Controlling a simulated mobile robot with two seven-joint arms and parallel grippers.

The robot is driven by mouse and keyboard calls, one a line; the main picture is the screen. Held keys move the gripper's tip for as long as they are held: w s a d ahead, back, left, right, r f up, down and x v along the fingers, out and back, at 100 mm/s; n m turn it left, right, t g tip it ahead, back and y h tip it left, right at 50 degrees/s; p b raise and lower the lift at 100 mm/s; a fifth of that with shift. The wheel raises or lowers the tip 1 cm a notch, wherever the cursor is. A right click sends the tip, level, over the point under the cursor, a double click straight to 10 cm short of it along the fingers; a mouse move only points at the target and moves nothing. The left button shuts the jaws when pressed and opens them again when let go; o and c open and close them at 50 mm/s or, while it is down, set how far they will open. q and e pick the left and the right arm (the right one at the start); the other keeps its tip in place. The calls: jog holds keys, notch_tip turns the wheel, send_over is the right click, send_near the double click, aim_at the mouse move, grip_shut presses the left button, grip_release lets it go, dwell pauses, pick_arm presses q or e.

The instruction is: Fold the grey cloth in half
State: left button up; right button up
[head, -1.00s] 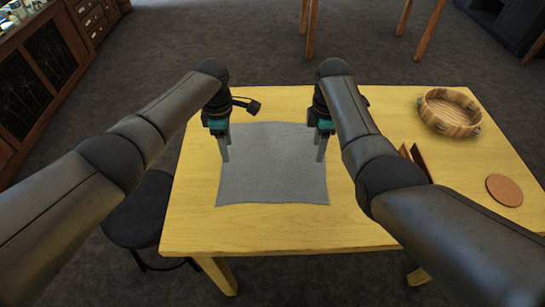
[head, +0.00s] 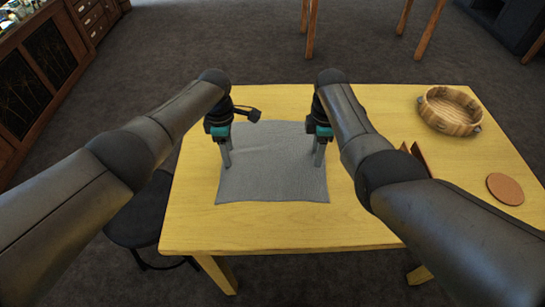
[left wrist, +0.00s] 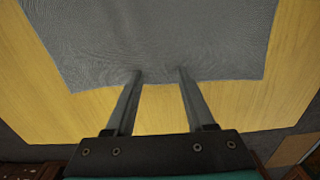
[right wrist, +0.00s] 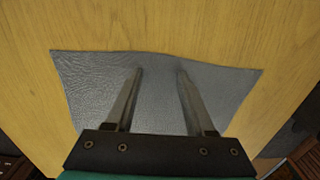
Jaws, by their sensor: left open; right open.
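The grey cloth (head: 272,175) lies spread out, roughly square, on the yellow table. My left gripper (head: 227,164) is open over the cloth's left side. In the left wrist view its fingertips (left wrist: 160,72) reach just over one edge of the cloth (left wrist: 150,35). My right gripper (head: 318,162) is open over the cloth's right side. In the right wrist view its fingertips (right wrist: 160,70) are over the cloth (right wrist: 90,80), near an edge that looks slightly wavy. I cannot tell whether the fingertips touch the cloth. My arms hide part of its far corners.
The yellow table (head: 270,238) has bare wood in front of the cloth. To the right are a round wooden tambourine-like frame (head: 449,112), a brown round disc (head: 505,189) and a brown upright piece (head: 419,158) partly behind my right arm. A dark stool (head: 135,232) stands at the left.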

pick_arm(q)
jog(key=c, duration=0.8)
pick_arm(e)
jog(key=c, duration=0.8)
pick_arm(q)
grip_shut()
pick_arm(e)
grip_shut()
pick_arm(q)
jog(key=shift+r, duration=0.1)
pick_arm(e)
jog(key=shift+r, duration=0.15)
